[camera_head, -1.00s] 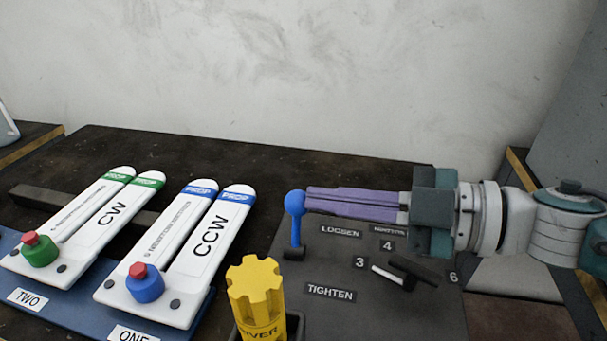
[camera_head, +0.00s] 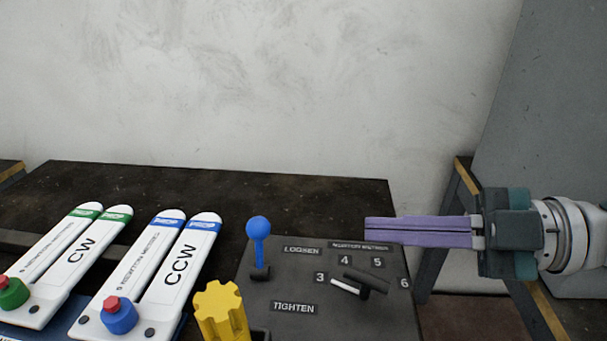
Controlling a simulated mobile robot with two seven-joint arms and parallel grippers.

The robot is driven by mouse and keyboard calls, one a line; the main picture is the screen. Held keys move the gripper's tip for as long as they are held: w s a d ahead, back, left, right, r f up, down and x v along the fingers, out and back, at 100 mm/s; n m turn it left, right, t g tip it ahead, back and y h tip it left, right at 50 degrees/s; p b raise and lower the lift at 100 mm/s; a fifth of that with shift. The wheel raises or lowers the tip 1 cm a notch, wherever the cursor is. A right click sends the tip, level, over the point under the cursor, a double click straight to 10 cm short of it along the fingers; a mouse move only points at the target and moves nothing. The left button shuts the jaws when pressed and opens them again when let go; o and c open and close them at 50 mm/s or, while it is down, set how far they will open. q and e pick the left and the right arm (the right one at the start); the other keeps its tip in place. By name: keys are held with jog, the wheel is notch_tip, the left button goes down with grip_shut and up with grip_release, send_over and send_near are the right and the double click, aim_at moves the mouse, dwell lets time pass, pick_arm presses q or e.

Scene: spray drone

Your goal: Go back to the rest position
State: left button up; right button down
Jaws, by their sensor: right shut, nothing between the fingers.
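My right gripper (camera_head: 368,230) comes in from the right. Its purple fingers are closed together with nothing between them. They point left, over the right back part of the dark control panel (camera_head: 385,318), apart from the blue-knobbed lever (camera_head: 259,230). The lever stands upright beside the LOOSEN label. My left gripper is not in view.
A yellow driver (camera_head: 220,311) stands left of the panel. The white CW propellers (camera_head: 76,245) and CCW propellers (camera_head: 178,262) lie on blue holders at the left. A selector handle (camera_head: 348,287) is on the panel. The dark table (camera_head: 300,193) is bare at the back.

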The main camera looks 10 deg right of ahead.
jog(key=shift+s+d+r, duration=0.1)
jog(key=shift+s+d, duration=0.05)
jog(key=shift+d, duration=0.15)
